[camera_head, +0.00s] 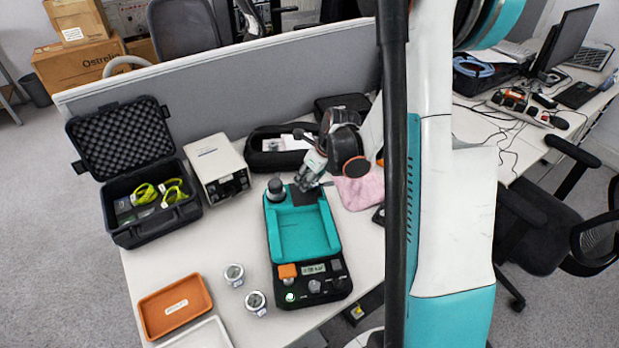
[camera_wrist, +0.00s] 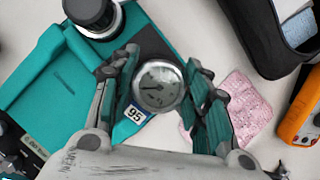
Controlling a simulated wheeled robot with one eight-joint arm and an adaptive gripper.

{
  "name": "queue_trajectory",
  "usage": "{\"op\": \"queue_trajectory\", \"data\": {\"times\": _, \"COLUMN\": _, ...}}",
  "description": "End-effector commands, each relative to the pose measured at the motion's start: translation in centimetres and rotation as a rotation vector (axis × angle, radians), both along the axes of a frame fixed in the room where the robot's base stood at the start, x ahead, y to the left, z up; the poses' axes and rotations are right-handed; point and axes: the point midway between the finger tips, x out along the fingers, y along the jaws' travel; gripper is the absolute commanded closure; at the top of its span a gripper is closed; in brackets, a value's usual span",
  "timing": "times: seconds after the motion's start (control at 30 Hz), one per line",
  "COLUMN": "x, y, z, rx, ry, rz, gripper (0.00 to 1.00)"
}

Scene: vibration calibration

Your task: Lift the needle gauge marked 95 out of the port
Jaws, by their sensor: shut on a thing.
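The needle gauge (camera_wrist: 158,87) has a round grey dial with a needle and sits between my fingers in the wrist view. A white tag reading 95 (camera_wrist: 135,114) shows just below its dial. My gripper (camera_wrist: 163,82) is shut on the gauge, one finger on each side. In the head view my gripper (camera_head: 310,181) is at the back right end of the teal calibrator (camera_head: 331,228), over its black block (camera_head: 306,197), and hides the gauge. The gauge's lower end and the port are hidden, so I cannot tell how far it is seated.
A dark-topped cylinder (camera_head: 276,190) stands beside my gripper on the calibrator. Two small round metal gauges (camera_head: 234,274) (camera_head: 256,302) stand near an orange tray (camera_head: 176,306). A pink cloth (camera_head: 358,191) and black pouch (camera_head: 278,150) lie nearby. A grey partition (camera_head: 220,88) backs the desk.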

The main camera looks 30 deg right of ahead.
Motion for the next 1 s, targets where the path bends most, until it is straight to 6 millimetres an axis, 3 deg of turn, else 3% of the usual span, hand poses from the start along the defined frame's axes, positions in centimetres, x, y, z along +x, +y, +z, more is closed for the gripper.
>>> {"op": "queue_trajectory", "data": {"times": 0.27, "x": 0.0, "y": 0.0, "z": 3.5, "rx": 0.000, "ry": 0.000, "rz": 0.000, "gripper": 0.89}}
{"op": "queue_trajectory", "data": {"times": 0.7, "x": -0.1, "y": 0.0, "z": 14.9, "rx": 0.000, "ry": 0.000, "rz": 0.000, "gripper": 0.89}}
{"op": "queue_trajectory", "data": {"times": 1.0, "x": 0.0, "y": 0.0, "z": 19.1, "rx": 0.001, "ry": 0.000, "rz": 0.000, "gripper": 0.89}}
